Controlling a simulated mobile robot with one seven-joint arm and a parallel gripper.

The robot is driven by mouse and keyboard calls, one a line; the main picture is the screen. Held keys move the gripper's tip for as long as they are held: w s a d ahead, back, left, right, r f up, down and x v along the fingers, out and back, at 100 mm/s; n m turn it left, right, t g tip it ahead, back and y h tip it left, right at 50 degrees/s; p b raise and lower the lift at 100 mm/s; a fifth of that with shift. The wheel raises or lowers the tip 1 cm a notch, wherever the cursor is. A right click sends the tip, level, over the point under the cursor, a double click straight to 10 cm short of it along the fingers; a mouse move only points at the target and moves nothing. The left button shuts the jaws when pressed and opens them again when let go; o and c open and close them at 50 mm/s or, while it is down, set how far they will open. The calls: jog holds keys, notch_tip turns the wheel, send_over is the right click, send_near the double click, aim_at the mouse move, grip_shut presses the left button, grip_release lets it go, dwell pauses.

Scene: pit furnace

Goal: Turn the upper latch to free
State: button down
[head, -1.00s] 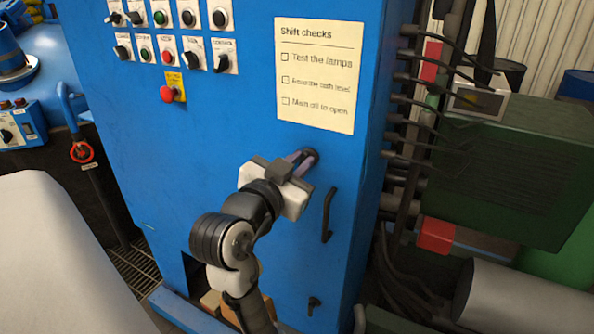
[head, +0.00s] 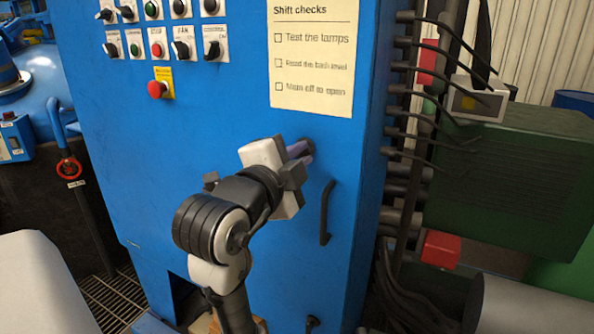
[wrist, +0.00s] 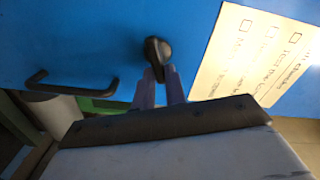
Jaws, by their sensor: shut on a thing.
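The upper latch is a black knob on the blue cabinet door (head: 150,150), above the door handle. In the head view it is mostly hidden behind my fingers; in the wrist view the latch (wrist: 156,50) shows as a rounded black head with a narrow grip pointing down between my fingertips. My gripper (head: 301,151) reaches the door there, its purple fingers closed on the latch. In the wrist view my gripper (wrist: 159,80) has one finger on each side of the latch's grip.
A black door handle (head: 326,212) is just below right of my gripper. A lower latch (head: 312,322) is near the bottom edge. A checklist sheet (head: 312,55) is above, switches and a red stop button (head: 157,89) upper left. Cables (head: 430,95) run along the cabinet's right side.

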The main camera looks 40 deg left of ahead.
jog(key=shift+d+f+m+b, duration=0.1)
jog(key=shift+f+m+b, duration=0.05)
jog(key=shift+m+b, duration=0.85)
jog(key=shift+f+m+b, duration=0.1)
jog(key=shift+m+b, duration=0.6)
jog(key=shift+m, duration=0.5)
jog(key=c, duration=1.4)
grip_release()
jog(key=shift+c, duration=0.2)
jog(key=b+v, duration=0.1)
jog(key=v, duration=1.2)
jog(key=shift+s, duration=0.4)
